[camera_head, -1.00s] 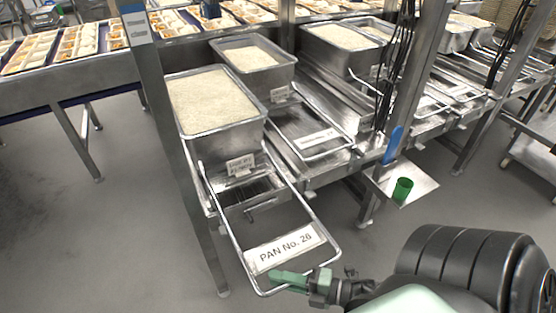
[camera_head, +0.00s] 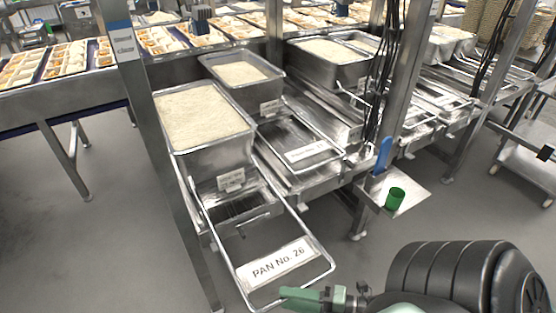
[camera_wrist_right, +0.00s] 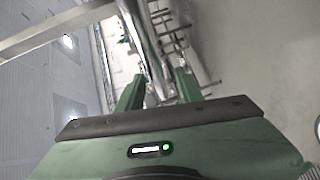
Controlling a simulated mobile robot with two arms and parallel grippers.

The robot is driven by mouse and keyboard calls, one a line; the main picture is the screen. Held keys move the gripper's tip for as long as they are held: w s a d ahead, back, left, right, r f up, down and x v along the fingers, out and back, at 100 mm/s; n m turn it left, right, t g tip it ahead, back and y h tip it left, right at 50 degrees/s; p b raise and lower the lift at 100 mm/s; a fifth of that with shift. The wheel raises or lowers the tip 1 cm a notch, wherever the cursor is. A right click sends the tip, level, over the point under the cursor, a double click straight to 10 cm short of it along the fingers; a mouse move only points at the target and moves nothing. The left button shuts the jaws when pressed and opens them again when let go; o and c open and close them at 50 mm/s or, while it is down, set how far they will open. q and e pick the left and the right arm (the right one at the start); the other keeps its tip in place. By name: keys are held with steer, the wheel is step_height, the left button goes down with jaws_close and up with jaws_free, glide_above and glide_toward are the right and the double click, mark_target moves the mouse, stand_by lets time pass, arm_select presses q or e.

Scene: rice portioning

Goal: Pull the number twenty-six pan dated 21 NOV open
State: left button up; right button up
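The steel pan heaped with rice (camera_head: 208,160) stands at the front left of the rack, on a runner with a wire pull frame (camera_head: 331,257). The frame sticks out towards me and carries a plate reading PAN No. 26 (camera_head: 278,264). A small two-line tag (camera_head: 231,181) is on the pan's front; its date is too small to read. My right gripper (camera_head: 290,294) is at the frame's near edge. In the right wrist view its green fingers (camera_wrist_right: 158,88) are apart, with a metal bar showing between them; contact is unclear. My left gripper is not in view.
A second rice pan (camera_head: 240,78) stands behind, with its own pull frame (camera_head: 312,152). A steel post (camera_head: 165,150) rises left of the pan. A green cup (camera_head: 396,198) stands on a small shelf at right. Conveyors with food trays run behind. The floor in front is clear.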

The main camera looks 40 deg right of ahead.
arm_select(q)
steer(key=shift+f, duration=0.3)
arm_select(e)
steer(key=shift+v, duration=1.7)
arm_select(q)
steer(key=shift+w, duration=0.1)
